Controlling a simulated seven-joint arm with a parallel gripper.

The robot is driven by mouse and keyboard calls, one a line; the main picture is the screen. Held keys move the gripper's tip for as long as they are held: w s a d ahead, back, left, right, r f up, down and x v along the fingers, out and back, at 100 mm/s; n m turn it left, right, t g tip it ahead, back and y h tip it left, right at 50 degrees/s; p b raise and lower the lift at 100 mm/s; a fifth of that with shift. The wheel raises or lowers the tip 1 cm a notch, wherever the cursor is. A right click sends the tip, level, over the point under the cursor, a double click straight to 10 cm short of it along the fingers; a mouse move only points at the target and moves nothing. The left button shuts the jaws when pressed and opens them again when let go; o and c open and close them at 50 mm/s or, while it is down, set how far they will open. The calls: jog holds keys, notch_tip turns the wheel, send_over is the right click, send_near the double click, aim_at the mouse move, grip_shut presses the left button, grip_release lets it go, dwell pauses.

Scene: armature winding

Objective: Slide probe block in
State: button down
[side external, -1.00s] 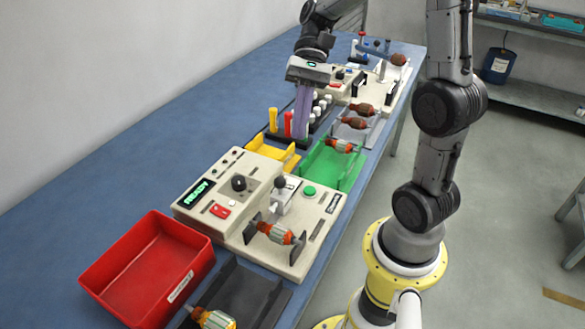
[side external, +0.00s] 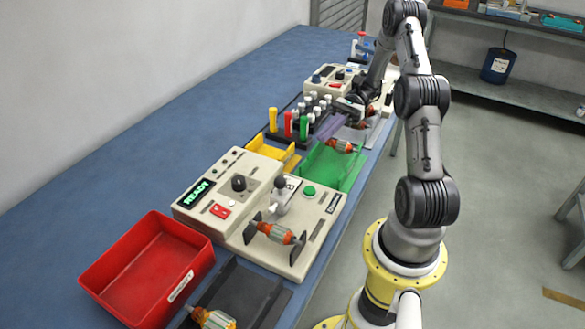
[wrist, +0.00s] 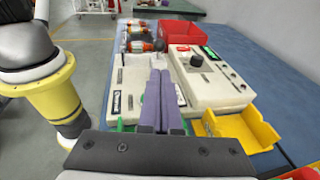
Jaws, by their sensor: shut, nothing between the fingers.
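The tester (side external: 222,195) stands in the foreground with its display reading READY. An orange-and-copper armature (side external: 276,233) rests across two dark supports on its front plate; it also shows in the wrist view (wrist: 139,47). The pale probe block (side external: 281,203), with a grey knob on top, stands on the plate just behind the armature. In the wrist view it is mostly hidden behind my fingers. My gripper (side external: 322,132) is behind the tester, over the green tray's far end, apart from the block. Its purple fingers are together and empty in the wrist view (wrist: 160,73).
A red bin (side external: 150,265) and a dark tray (side external: 238,290) with another armature lie in front of the tester. A yellow tray (side external: 272,157), a green tray (side external: 325,165) and upright coloured markers (side external: 288,123) stand behind it. The blue bench at left is clear.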

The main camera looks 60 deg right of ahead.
aim_at(284, 179)
jog(key=x, duration=1.4)
jog(key=shift+a, duration=0.1)
jog(key=shift+a, duration=2.05)
jog(key=v, duration=1.4)
jog(key=shift+d, duration=0.3)
